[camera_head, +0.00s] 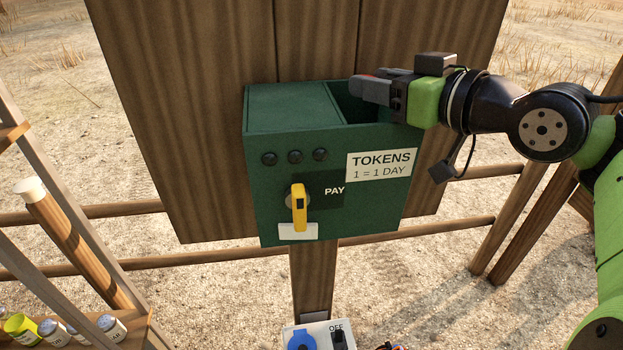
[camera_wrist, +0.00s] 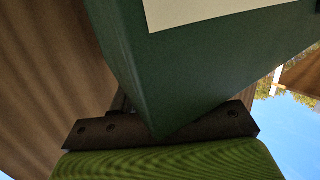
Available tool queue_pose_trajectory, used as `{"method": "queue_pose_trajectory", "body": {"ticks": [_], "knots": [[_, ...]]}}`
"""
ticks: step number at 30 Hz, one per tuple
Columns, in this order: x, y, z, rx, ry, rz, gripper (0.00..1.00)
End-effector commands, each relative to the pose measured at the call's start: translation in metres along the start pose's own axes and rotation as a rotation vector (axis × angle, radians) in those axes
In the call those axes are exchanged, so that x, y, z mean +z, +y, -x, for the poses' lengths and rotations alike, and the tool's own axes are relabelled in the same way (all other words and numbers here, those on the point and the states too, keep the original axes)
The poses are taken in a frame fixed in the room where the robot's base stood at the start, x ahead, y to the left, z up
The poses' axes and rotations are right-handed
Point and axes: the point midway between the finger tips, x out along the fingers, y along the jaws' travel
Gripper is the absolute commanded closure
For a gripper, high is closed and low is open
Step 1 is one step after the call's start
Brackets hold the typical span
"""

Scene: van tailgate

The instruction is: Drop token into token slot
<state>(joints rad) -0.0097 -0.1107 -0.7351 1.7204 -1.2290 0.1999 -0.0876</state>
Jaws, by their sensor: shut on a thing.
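The green token box (camera_head: 300,200) is fixed to a wooden board, with a white TOKENS label (camera_head: 380,165) on its front. A yellow lever-like piece (camera_head: 300,208) stands upright on the black PAY plate (camera_head: 328,190). I cannot make out a token slot for certain. My gripper (camera_head: 360,88) reaches in from the right over the box's open upper right compartment (camera_head: 345,105), fingers pointing left. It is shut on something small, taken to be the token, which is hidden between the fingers. In the wrist view the box's green corner (camera_wrist: 190,70) is close to the gripper.
Three dark round knobs (camera_head: 295,156) sit on the box front. Below it a white switch box (camera_head: 318,335) has a blue round part and an OFF mark. A wooden shelf with several small jars (camera_head: 53,332) stands at lower left. Wooden rails (camera_head: 430,232) run behind.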

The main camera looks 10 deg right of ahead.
Motion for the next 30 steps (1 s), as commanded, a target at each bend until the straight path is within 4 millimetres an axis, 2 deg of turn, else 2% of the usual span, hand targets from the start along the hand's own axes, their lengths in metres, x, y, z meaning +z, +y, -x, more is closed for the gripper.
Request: {"method": "queue_pose_trajectory", "body": {"ticks": [7, 8, 13, 23, 26, 30], "knots": [[0.001, 0.0, 0.0, 0.001, 0.002, 0.001, 0.86], [0.0, 0.0, 0.0, 0.001, 0.002, 0.001, 0.53], [0.0, 0.0, 0.0, 0.001, 0.001, 0.001, 0.28], [0.0, 0.001, 0.006, 0.004, 0.002, 0.001, 0.28], [0.0, 0.002, 0.024, 0.007, 0.003, 0.002, 0.28], [-0.002, 0.0, 0.062, 0.004, 0.003, 0.001, 0.28]]}}
